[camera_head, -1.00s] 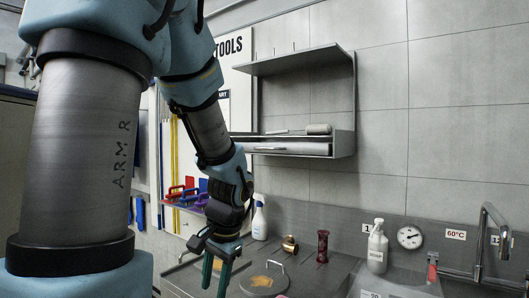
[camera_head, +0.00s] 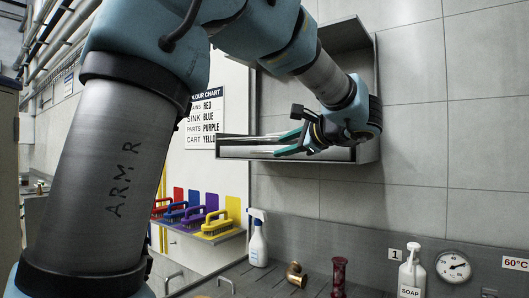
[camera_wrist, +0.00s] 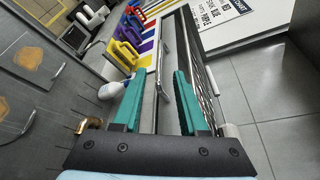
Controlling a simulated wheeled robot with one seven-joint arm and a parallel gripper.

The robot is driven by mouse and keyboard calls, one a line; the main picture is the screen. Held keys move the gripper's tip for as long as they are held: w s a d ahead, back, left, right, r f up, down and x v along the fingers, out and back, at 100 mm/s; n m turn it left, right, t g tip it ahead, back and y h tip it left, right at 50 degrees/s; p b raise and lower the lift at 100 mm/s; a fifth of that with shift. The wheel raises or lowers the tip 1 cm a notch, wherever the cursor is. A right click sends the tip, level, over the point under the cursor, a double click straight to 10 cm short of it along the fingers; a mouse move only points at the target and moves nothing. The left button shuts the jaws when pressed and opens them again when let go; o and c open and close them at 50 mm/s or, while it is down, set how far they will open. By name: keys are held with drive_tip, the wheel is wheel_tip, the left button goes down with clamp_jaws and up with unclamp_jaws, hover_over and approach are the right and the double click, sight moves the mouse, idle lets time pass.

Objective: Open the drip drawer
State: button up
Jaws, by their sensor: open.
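The drip drawer (camera_head: 237,153) is the long, low metal front at the bottom of a grey wall-mounted rack (camera_head: 368,95). Its right part is hidden behind my gripper in the head view. My gripper (camera_head: 278,145) is open in front of it, with two green fingers pointing left in the head view. In the wrist view the drawer front (camera_wrist: 149,112) runs up between the spread fingers (camera_wrist: 160,75). A thin silver handle bar (camera_wrist: 164,45) shows just past the fingertips. Nothing is held, and I cannot tell whether the fingers touch the drawer.
Coloured brushes (camera_head: 215,226) sit on a shelf at left, below a colour chart (camera_head: 204,118). On the bench below stand a spray bottle (camera_head: 257,242), a brass fitting (camera_head: 296,275), a dark red piece (camera_head: 339,275) and a soap bottle (camera_head: 411,272). A gauge (camera_head: 453,267) is on the wall.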

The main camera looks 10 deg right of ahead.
sight(265, 152)
drive_tip(key=p+x, duration=0.2)
drive_tip(key=x, duration=0.5)
drive_tip(key=shift+w+a, duration=0.1)
drive_tip(key=shift+w, duration=0.1)
drive_tip(key=shift+w+a+f+p, duration=0.3)
drive_tip(key=shift+w+p, duration=0.1)
drive_tip(key=shift+w, duration=0.15)
drive_tip(key=shift+c, duration=0.3)
clamp_jaws()
idle(0.4)
